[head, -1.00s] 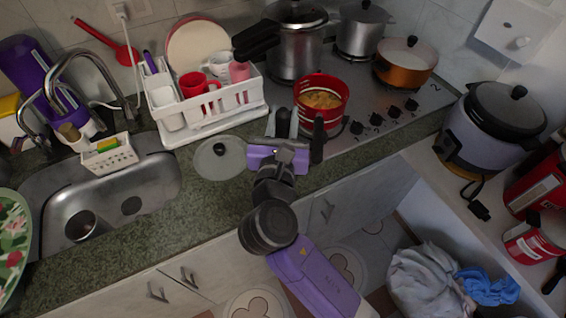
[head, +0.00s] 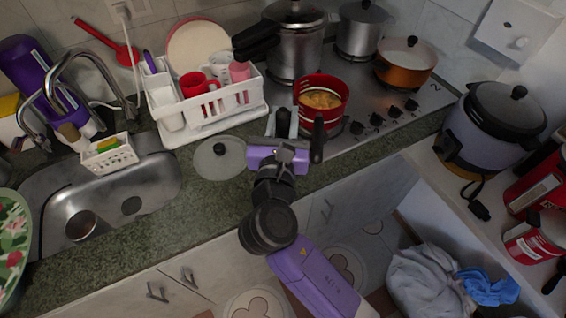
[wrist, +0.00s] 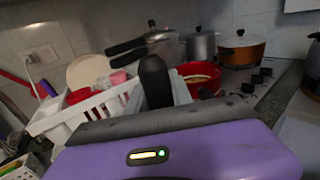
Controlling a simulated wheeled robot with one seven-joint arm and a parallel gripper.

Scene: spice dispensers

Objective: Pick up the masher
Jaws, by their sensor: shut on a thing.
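My gripper (head: 285,125), with a purple body, is over the front edge of the counter, just left of the red pot. In the wrist view a black, round-topped handle (wrist: 155,82) stands up beside a grey finger. I take it for the masher's handle, held in the shut jaws. Its lower part is hidden behind my gripper's body, and no mashing head shows clearly in either view. In the head view the dark upright shapes at my gripper are too small to separate handle from fingers.
The red pot (head: 308,98) with food stands close by on the stove (head: 415,105), its black handle (head: 317,143) pointing forward. A glass lid (head: 207,165) lies left of my gripper. A white dish rack (head: 185,128) stands behind it, and the sink (head: 140,190) is further left.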

